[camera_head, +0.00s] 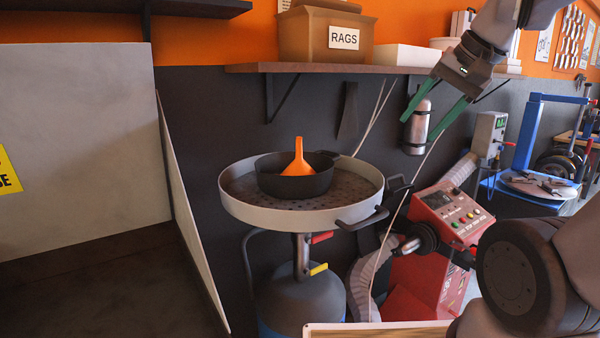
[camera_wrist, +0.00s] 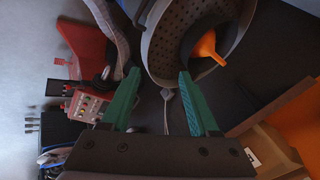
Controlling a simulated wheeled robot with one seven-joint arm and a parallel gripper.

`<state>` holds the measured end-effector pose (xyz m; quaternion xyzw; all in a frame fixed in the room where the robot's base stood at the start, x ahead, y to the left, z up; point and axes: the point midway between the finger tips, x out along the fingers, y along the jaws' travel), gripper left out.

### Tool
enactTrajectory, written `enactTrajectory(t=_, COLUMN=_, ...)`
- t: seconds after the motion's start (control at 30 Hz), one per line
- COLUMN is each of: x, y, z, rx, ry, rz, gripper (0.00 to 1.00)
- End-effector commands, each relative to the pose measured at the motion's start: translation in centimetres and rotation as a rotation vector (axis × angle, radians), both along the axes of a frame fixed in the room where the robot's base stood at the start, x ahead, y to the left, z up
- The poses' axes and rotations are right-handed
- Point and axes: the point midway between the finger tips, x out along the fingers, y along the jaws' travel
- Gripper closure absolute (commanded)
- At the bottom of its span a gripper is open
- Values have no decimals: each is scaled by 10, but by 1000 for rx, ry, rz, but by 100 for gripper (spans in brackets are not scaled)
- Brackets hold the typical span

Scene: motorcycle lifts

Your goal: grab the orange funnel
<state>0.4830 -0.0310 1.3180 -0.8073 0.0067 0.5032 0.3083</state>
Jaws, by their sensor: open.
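The orange funnel (camera_head: 298,160) stands spout up inside a black pan (camera_head: 296,185) in the head view. The pan rests on a round grey perforated tray (camera_head: 240,206) on top of a dark drum. The funnel also shows in the wrist view (camera_wrist: 208,48), beyond the tip of the right finger. My gripper (camera_head: 437,108) is open and empty, with green fingers, up and to the right of the funnel and well apart from it. Its fingers also show in the wrist view (camera_wrist: 159,80), with nothing between them. The funnel's lower rim is partly hidden by the pan wall.
A wall shelf (camera_head: 330,69) holds a cardboard box marked RAGS (camera_head: 326,32) above the tray. A metal bottle (camera_head: 417,128) hangs on the wall behind my fingers. A red machine (camera_head: 432,245) stands right of the drum. A grey panel (camera_head: 177,195) edges the left side.

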Motion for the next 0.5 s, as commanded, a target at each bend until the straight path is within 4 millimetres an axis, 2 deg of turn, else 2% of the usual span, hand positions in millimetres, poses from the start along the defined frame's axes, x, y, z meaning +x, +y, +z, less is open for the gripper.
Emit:
enactTrajectory(t=0.1, x=24, y=38, z=-13, rx=242, ry=179, rz=-72, gripper=39)
enactTrajectory(t=0.27, x=64, y=89, z=-25, rx=568, ry=431, rz=-230, gripper=39)
enactTrajectory(t=0.4, x=108, y=127, z=-39, rx=820, ry=639, rz=-405, gripper=39)
enactTrajectory(t=0.5, x=142, y=148, z=-55, rx=977, ry=767, rz=-545, gripper=39)
